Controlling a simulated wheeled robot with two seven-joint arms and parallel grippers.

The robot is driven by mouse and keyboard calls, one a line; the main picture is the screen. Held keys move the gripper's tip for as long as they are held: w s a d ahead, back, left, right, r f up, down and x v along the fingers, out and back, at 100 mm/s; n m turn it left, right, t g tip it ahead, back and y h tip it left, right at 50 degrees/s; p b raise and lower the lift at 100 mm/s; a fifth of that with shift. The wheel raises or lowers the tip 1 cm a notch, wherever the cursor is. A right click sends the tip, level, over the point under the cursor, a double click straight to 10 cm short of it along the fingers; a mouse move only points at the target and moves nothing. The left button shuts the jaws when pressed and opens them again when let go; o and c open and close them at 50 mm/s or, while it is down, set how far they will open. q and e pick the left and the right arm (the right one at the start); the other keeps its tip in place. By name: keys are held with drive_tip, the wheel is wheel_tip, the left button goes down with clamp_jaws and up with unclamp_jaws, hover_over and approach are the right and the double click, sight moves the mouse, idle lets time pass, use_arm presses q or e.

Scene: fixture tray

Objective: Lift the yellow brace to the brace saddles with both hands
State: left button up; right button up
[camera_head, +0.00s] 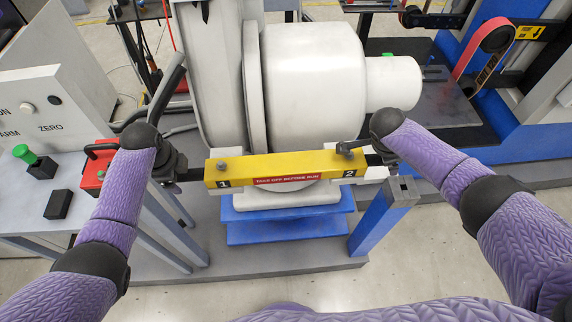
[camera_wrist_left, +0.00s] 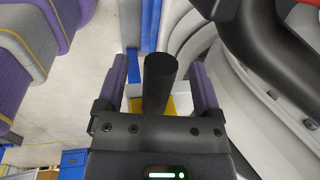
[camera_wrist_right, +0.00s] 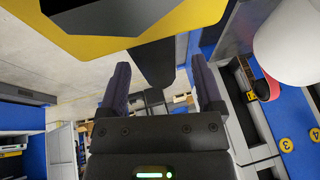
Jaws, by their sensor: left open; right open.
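The yellow brace (camera_head: 265,167) lies level across the front of the white machine in the head view, with a red label and the numbers 1 and 2. Pale blocks, perhaps the saddles, show behind and beside its ends; whether it rests on them I cannot tell. My left gripper (camera_head: 174,172) is open at the left end. In the left wrist view the black end handle (camera_wrist_left: 160,82) stands between its parted fingers. My right gripper (camera_head: 387,152) is open at the right end. In the right wrist view the black handle (camera_wrist_right: 156,65) reaches between its parted fingers; contact is unclear.
The large white machine (camera_head: 315,75) stands close behind the brace. A blue post (camera_head: 378,222) with a grey top stands below its right end. A control panel (camera_head: 75,130) and red box (camera_head: 97,168) are at left. Floor is clear in front.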

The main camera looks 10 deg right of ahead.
use_arm(q)
clamp_jaws()
use_arm(e)
clamp_jaws()
idle(1.2)
